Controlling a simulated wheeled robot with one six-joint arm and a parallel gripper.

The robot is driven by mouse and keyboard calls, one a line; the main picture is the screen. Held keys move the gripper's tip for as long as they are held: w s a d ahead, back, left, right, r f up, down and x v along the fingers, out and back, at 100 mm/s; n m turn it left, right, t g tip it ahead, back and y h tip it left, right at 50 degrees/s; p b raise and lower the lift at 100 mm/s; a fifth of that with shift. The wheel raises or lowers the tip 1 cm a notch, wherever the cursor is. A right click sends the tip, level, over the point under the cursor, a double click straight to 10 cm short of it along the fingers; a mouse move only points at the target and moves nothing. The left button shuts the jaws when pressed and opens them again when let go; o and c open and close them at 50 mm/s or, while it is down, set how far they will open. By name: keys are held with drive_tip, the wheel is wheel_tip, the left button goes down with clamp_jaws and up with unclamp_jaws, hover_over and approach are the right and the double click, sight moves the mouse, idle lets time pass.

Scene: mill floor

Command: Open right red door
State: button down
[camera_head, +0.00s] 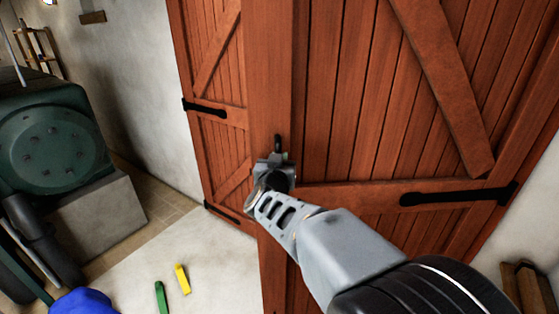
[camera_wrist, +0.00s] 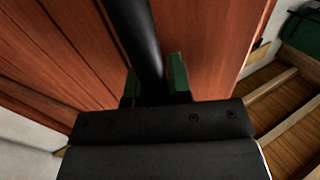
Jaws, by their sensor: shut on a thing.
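The right red door (camera_head: 350,90) is a large plank door with a diagonal brace and a black strap hinge at its right side. Its left edge overlaps the left red door (camera_head: 215,60) and reaches lower in the picture, so it seems to stand ajar toward me. A black bar handle (camera_head: 278,142) is near its left edge. My gripper (camera_head: 275,165) is at this handle. In the wrist view, the handle (camera_wrist: 137,35) runs between the green fingertips of my gripper (camera_wrist: 155,85), which is shut on it. The gripper partly hides the handle.
A green machine (camera_head: 50,140) on a pale block stands at the left. A green piece (camera_head: 160,297), a yellow piece (camera_head: 182,279) and a blue object (camera_head: 85,302) are low in front. A wooden item (camera_head: 527,285) is at the lower right. Pale floor lies before the left door.

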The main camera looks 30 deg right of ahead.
drive_tip(key=c, duration=1.1)
unclamp_jaws()
drive_tip(key=shift+w, duration=0.1)
drive_tip(key=shift+o, duration=0.2)
drive_tip(key=v, duration=0.7)
drive_tip(key=shift+a, duration=0.1)
